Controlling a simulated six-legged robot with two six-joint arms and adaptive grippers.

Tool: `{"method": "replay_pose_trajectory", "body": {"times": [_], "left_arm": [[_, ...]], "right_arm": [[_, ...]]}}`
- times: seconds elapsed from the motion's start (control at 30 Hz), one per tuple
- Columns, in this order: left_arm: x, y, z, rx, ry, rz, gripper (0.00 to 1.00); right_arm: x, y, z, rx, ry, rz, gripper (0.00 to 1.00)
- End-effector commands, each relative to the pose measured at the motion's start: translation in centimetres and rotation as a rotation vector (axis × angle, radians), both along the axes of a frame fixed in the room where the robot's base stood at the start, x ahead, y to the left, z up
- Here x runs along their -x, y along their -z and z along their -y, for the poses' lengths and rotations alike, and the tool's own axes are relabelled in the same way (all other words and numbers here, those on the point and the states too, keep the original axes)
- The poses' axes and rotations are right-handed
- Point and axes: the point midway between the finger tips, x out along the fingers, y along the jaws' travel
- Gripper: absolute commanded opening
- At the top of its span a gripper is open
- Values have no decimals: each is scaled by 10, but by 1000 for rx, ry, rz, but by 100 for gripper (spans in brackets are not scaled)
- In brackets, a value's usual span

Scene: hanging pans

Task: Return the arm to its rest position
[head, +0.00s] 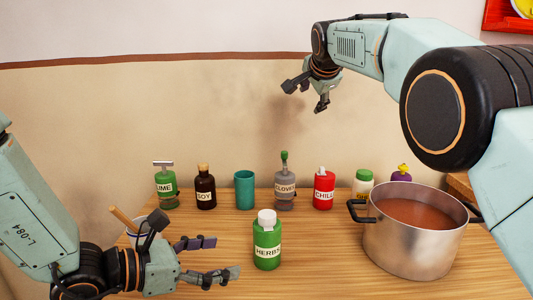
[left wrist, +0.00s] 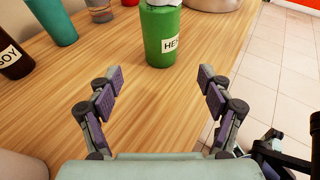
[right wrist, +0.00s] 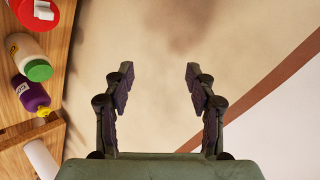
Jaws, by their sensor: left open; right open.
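My left gripper (head: 215,258) is low at the front left of the wooden table, open and empty, its fingers pointing right toward the green HERBS bottle (head: 267,245). In the left wrist view the HERBS bottle (left wrist: 163,38) stands upright beyond the open fingertips (left wrist: 160,82), apart from them. My right gripper (head: 305,95) is raised high above the back of the table, in front of the wall, open and empty. In the right wrist view nothing is between its fingertips (right wrist: 158,78).
A steel pot (head: 415,245) of reddish-brown liquid stands at the right. Along the back are LIME (head: 166,190) and SOY (head: 205,190) bottles, a teal cup (head: 245,190), CLOVES (head: 285,190), red CHILI (head: 324,190) and more containers. Table (head: 325,255) between HERBS and pot is clear.

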Motion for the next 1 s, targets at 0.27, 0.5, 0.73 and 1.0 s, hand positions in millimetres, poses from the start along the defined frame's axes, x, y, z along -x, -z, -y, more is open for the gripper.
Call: {"method": "replay_pose_trajectory", "body": {"times": [0.27,0.5,0.73,1.0], "left_arm": [[-13,9,21,-4,5,0,79],[-27,17,44,-3,6,-1,79],[-46,27,70,-2,6,3,79],[-56,31,84,3,2,1,79]], "right_arm": [[0,0,0,0,0,0,56],[0,0,0,0,0,0,56],[0,0,0,0,0,0,56],[17,18,-7,-54,5,-118,56]]}}
